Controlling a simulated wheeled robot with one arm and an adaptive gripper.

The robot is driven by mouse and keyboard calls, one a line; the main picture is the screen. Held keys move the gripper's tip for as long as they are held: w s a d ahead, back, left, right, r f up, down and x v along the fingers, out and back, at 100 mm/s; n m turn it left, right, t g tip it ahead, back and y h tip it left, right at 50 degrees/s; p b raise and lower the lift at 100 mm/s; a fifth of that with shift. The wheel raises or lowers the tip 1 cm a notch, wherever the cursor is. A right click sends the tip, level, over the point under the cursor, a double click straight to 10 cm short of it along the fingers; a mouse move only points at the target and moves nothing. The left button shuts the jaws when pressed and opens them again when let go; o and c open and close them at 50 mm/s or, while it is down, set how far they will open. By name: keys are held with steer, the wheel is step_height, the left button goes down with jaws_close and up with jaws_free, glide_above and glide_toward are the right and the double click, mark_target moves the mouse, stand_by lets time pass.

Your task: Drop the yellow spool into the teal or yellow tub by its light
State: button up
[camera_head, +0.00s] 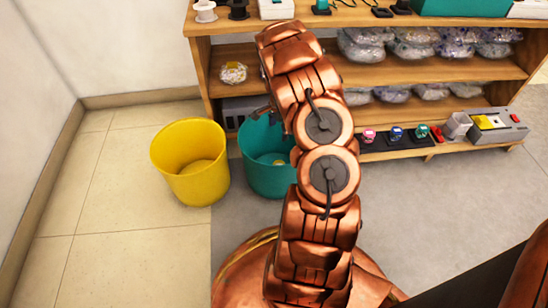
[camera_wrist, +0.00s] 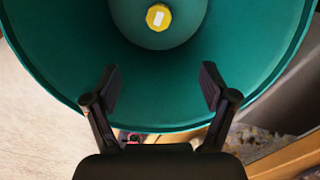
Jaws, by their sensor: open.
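The yellow spool (camera_wrist: 159,17), with a pale label on top, lies on the floor of the teal tub (camera_wrist: 60,60). In the head view, the teal tub (camera_head: 262,180) stands on the floor, partly hidden by my arm, with a small yellowish patch of the spool (camera_head: 279,162) inside. The yellow tub (camera_head: 190,180) stands to its left and looks empty. My gripper (camera_wrist: 159,72) is open and empty above the teal tub, its fingers apart and clear of the spool. In the head view my gripper is mostly hidden beside my arm.
A wooden shelf unit (camera_head: 430,72) stands behind the tubs, with bagged items on its shelves. Low at right are a black strip (camera_head: 396,138) with small coloured items, a grey cup (camera_head: 457,125) and a grey box with a yellow panel (camera_head: 489,123). Floor is clear at left.

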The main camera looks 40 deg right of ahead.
step_height(320, 180, up, 12)
steer(key=shift+f, duration=0.25)
stand_by(0.5)
steer(key=s+a+r+n+p, duration=0.3)
steer(key=a+r+p, duration=0.5)
steer(key=r, duration=0.5)
steer(key=s+a+r+n+g+p, duration=0.1)
steer(key=s+a+r+n+p, duration=0.3)
steer(key=a+r+p, duration=0.65)
steer(key=s+a+r+n+p, duration=0.3)
steer(key=a+r+p, duration=0.2)
steer(key=r, duration=1.1)
steer(key=s+a+r+n+p, duration=0.5)
steer(key=s+a+r+p, duration=0.2)
steer(key=s+r+p, duration=0.2)
steer(key=s+a+r+n+p, duration=0.6)
steer(key=s+a+r+p, duration=0.1)
steer(key=s+r+p, duration=0.2)
steer(key=shift+s+r+g, duration=0.4)
steer(key=shift+s+r, duration=0.4)
steer(key=shift+s, duration=0.3)
